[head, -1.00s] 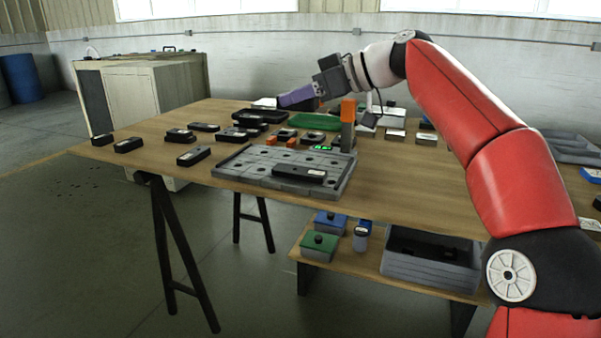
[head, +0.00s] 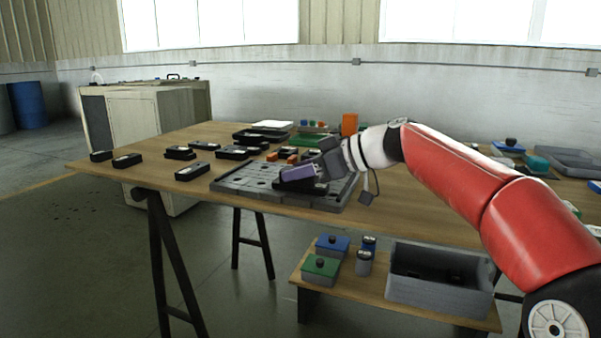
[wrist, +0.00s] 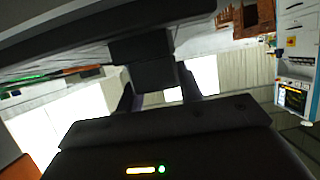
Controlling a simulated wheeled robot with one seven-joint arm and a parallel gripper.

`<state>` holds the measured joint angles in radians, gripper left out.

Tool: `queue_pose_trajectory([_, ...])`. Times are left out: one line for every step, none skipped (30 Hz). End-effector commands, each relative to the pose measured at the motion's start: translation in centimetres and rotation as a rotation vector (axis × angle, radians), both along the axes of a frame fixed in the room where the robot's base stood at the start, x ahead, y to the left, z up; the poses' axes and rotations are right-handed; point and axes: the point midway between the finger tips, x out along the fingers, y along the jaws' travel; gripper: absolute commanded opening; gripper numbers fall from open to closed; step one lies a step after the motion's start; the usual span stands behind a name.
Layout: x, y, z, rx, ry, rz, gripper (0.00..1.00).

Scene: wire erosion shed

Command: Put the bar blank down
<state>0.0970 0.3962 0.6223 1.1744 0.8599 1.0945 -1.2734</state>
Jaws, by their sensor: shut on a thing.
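The bar blank (head: 296,187) is a dark, low bar lying on or just above the grey slotted plate (head: 232,185), near its right half. My gripper (head: 300,182), with its purple body, is down over the bar and shut on it. The gripper hides most of the bar and its top, so I cannot tell whether its underside touches the plate. In the wrist view a dark gripper body with a small lit strip fills the bottom; the bar cannot be made out surely there.
Several black bars stand on the wooden table (head: 140,177) left of the plate. Orange blocks (head: 282,153), a black tray (head: 262,135) and an orange upright block (head: 349,124) are behind it. A grey crate (head: 440,292) is on the low shelf below.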

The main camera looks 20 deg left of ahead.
Motion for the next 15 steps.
queue_pose_trajectory([-0.03,0.03,0.12,0.001,-0.001,0.000,0.00])
queue_pose_trajectory([0.00,0.01,-0.05,-0.001,0.001,0.001,0.38])
queue_pose_trajectory([0.00,0.01,-0.05,-0.001,0.001,0.001,0.43])
queue_pose_trajectory([0.00,0.01,-0.05,-0.001,0.001,0.001,0.47])
queue_pose_trajectory([0.00,0.01,-0.05,-0.001,0.001,0.001,0.51])
queue_pose_trajectory([0.00,0.01,-0.05,-0.001,0.001,0.001,0.56])
queue_pose_trajectory([0.00,0.01,-0.05,-0.001,0.001,0.001,0.58])
queue_pose_trajectory([0.01,0.01,-0.05,-0.001,0.001,0.001,0.58])
queue_pose_trajectory([0.00,0.02,-0.04,-0.001,0.001,0.001,0.58])
queue_pose_trajectory([0.00,0.02,-0.04,-0.001,0.001,0.001,0.58])
queue_pose_trajectory([0.01,0.02,-0.04,-0.001,0.001,0.001,0.58])
queue_pose_trajectory([0.01,0.01,-0.04,-0.001,0.001,0.001,0.58])
queue_pose_trajectory([0.01,0.02,-0.04,-0.001,0.001,0.001,0.58])
queue_pose_trajectory([0.01,0.00,-0.03,-0.001,0.001,0.001,0.58])
queue_pose_trajectory([0.01,-0.07,0.00,-0.001,0.001,0.001,0.58])
